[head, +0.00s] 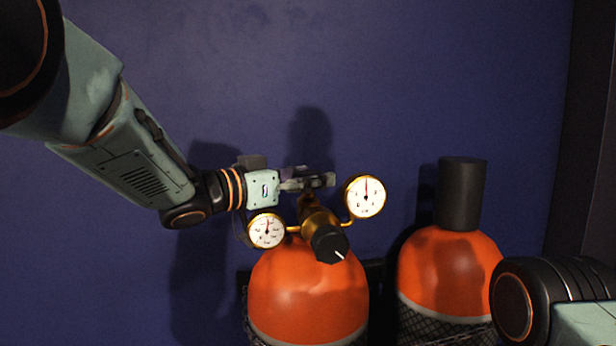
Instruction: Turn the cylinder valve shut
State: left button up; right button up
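The orange gas cylinder (305,290) stands upright at the lower middle of the head view. A brass valve and regulator (318,220) sits on its top, with a black knob (329,244) bearing a white mark at the front. A left gauge (267,231) and a right gauge (365,196) flank it. My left gripper (325,180) reaches in from the left, its fingers right at the top of the brass valve. The fingers hide the valve's top, so I cannot tell whether they grip it. My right gripper is out of view.
A second orange cylinder (450,268) with a black cap (462,193) stands to the right. Black mesh wraps the lower part of both cylinders. A dark blue wall (420,70) is close behind. My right arm shows at the lower right corner.

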pick_arm(q)
jog(key=shift+d, duration=0.1)
jog(key=shift+c, duration=0.7)
jog(key=shift+w+f, duration=0.15)
jog(key=shift+w, duration=0.1)
jog(key=c, duration=0.3)
jog(key=shift+s, duration=0.1)
jog(key=c, duration=0.4)
